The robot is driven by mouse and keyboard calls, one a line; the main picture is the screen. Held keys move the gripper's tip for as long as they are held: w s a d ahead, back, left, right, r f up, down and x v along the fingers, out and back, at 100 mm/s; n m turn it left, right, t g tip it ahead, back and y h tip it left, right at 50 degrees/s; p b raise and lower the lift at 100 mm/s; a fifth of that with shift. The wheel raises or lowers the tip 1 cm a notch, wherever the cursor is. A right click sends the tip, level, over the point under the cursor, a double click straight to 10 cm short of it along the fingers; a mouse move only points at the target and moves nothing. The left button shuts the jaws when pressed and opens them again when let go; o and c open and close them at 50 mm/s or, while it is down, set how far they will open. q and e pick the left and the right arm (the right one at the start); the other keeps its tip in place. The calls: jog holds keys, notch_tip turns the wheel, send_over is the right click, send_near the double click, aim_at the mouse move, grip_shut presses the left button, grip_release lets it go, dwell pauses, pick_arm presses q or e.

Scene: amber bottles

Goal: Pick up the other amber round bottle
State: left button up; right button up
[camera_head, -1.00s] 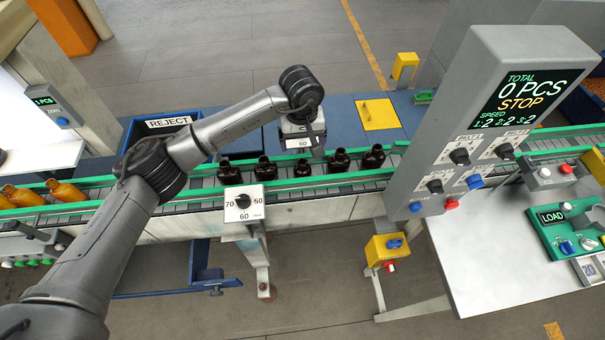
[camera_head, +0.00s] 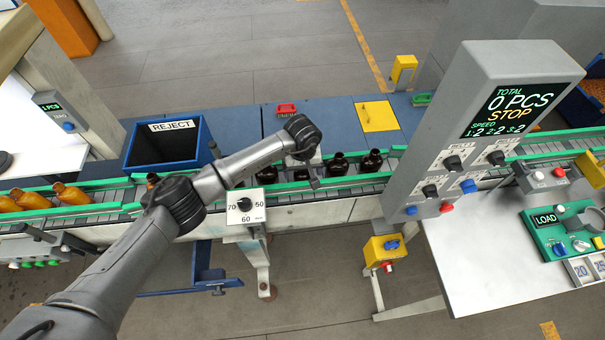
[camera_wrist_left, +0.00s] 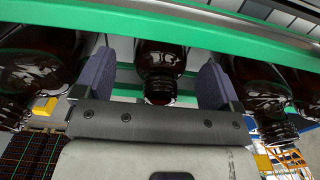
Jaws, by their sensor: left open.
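Dark amber round bottles stand in a row on the conveyor, such as one bottle (camera_head: 338,164) right of my left gripper and another bottle (camera_head: 372,160) further right. My left gripper (camera_head: 308,178) is low over the belt, partly hidden by its own wrist. In the left wrist view the left gripper (camera_wrist_left: 157,82) is open, with one finger on each side of a dark bottle (camera_wrist_left: 160,60). I cannot tell whether the fingers touch it. Neighbouring bottles show at left (camera_wrist_left: 30,75) and right (camera_wrist_left: 270,100). The right gripper is not in view.
Green rails (camera_head: 440,150) border the conveyor. Lighter orange-brown bottles (camera_head: 70,193) lie tilted at its left end. A blue reject bin (camera_head: 127,160) stands behind the belt. A speed dial box (camera_head: 245,207) is in front, and a control panel (camera_head: 470,130) stands at right.

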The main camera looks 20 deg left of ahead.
pick_arm(q)
jog(key=shift+f, duration=0.8)
jog(key=shift+c, duration=0.4)
jog(key=c, duration=1)
